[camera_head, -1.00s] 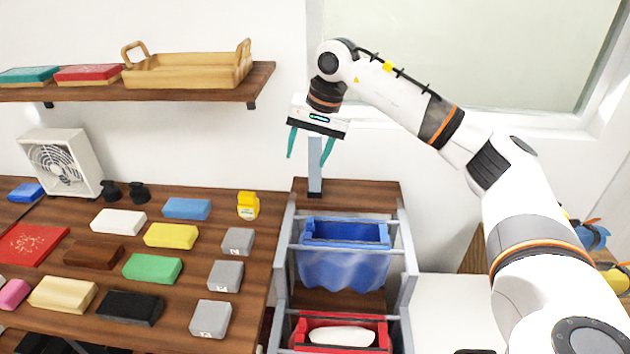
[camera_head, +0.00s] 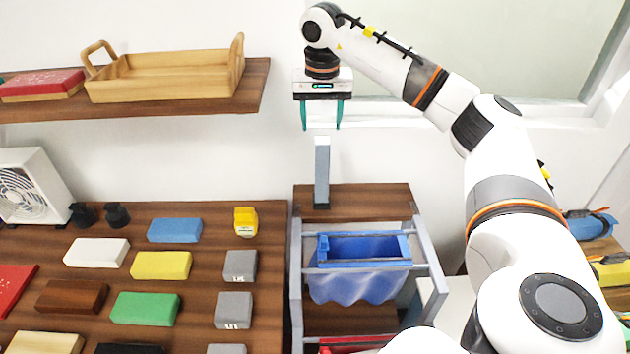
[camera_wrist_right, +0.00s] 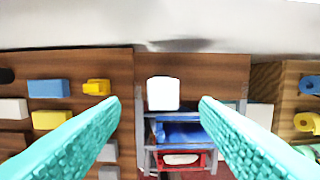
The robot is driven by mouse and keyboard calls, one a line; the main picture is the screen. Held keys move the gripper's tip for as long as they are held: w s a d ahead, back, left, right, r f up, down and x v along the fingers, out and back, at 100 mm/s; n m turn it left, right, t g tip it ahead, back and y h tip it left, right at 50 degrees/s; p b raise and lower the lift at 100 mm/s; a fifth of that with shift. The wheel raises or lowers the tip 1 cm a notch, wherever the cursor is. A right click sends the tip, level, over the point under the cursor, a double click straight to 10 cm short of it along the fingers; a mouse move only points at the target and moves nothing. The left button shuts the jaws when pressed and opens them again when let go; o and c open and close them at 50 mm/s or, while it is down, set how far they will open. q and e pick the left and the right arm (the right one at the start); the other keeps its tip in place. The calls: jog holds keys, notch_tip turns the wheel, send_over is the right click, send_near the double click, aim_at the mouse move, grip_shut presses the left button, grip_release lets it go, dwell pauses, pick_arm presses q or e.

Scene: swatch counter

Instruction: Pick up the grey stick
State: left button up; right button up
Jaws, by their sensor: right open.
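The grey stick (camera_head: 322,172) stands upright on the wooden top of the rack, behind the blue bin. In the right wrist view its pale top end (camera_wrist_right: 163,93) shows between the fingers. My right gripper (camera_head: 322,128) is open and empty, with its teal fingers pointing down. In the right wrist view the open fingers (camera_wrist_right: 160,100) spread wide. My left gripper is not in view.
A blue bin (camera_head: 365,246) hangs in the rack (camera_head: 430,262) in front of the stick. A shelf (camera_head: 200,103) with a wooden tray (camera_head: 165,90) is on the wall, left of my gripper.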

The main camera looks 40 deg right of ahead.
aim_at(323, 140)
jog(key=shift+s+d+f+p, duration=0.1)
jog(key=shift+s+f+p, duration=0.1)
jog(key=shift+f, duration=0.4)
jog(key=shift+s+d+f+p, duration=0.1)
jog(key=shift+s+f, duration=0.05)
jog(key=shift+f, duration=0.8)
jog(key=shift+w+f, duration=0.2)
jog(key=shift+f, duration=0.1)
jog(key=f, duration=0.1)
jog(key=f+p, duration=0.1)
jog(key=f, duration=0.1)
jog(key=f+p, duration=0.1)
jog(key=shift+w+d+f, duration=0.15)
jog(key=shift+w+d, duration=0.15)
jog(key=shift+w, duration=0.1)
jog(key=shift+f, duration=0.4)
jog(key=shift+c, duration=0.4)
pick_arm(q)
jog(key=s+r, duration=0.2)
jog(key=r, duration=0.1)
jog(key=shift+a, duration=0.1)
pick_arm(e)
grip_shut()
